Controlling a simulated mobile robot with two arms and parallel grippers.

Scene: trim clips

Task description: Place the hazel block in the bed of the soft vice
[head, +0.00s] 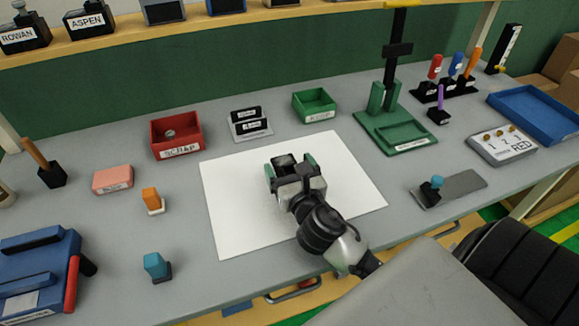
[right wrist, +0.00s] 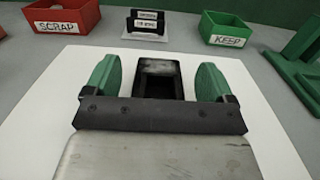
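My right gripper (head: 290,167) reaches over the white sheet (head: 230,225); its green fingers stand apart, and it shows in the right wrist view (right wrist: 158,80). A black box-like piece with a pale grey top (right wrist: 158,67) is between the fingers, with gaps on both sides. I cannot tell whether it lies on the sheet, and no label shows on it. No block with a readable hazel label is in view. A blue vice-like fixture (head: 35,270) with a red bar is at the lower left, partly cut off; I cannot read its label. My left gripper is not in view.
Red SCRAP bin (head: 175,133), black-labelled stand (head: 248,124), green KEEP bin (head: 314,105) and green press stand (head: 400,135) line the back. Small orange (head: 151,200) and teal (head: 157,266) pieces stand left of the sheet. ROWAN (head: 22,35) and ASPEN (head: 90,20) blocks are on the shelf.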

